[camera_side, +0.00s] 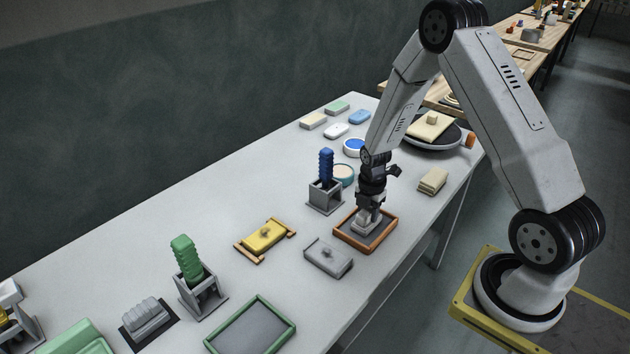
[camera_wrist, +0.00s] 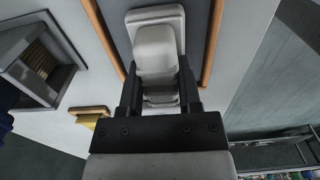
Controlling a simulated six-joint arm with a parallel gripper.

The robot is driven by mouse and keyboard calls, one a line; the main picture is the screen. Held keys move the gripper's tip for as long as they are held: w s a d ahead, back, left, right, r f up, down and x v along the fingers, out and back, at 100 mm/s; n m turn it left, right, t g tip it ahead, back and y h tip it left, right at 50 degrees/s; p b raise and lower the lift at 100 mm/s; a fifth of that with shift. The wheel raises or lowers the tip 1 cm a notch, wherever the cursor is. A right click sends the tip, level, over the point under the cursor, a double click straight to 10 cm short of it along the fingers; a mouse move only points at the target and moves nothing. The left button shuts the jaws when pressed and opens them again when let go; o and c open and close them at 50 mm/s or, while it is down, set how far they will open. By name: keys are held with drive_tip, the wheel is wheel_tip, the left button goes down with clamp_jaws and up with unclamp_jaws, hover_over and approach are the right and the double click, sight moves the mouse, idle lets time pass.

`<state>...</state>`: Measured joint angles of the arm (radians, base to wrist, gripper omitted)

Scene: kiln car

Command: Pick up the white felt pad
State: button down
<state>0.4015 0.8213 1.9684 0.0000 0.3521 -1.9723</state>
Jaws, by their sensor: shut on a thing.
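The white felt pad (camera_side: 361,229) is a pale block with a raised grip. It is at the orange-brown framed tray (camera_side: 384,241), over its dark floor; whether it touches the floor I cannot tell. My gripper (camera_side: 369,212) points down over this tray and is shut on the pad. In the wrist view the pad (camera_wrist: 172,16) shows its rounded base and raised grip between the two dark fingers of my gripper (camera_wrist: 160,88). The fingers hide part of its sides.
A grey block (camera_side: 328,257) lies just in front-left of the tray. A grey holder (camera_side: 325,194) with a blue ribbed piece stands behind-left. A yellow piece (camera_side: 264,235) lies left, and a beige block (camera_side: 433,181) right. A green-framed tray (camera_side: 250,325) is at the front.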

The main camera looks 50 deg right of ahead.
drive_tip(key=shift+r, duration=0.7)
drive_tip(key=s+a+r, duration=0.4)
drive_tip(key=s+r, duration=0.7)
drive_tip(key=s, duration=0.2)
drive_tip(key=shift+s+a+r, duration=0.15)
drive_tip(key=shift+r, duration=0.05)
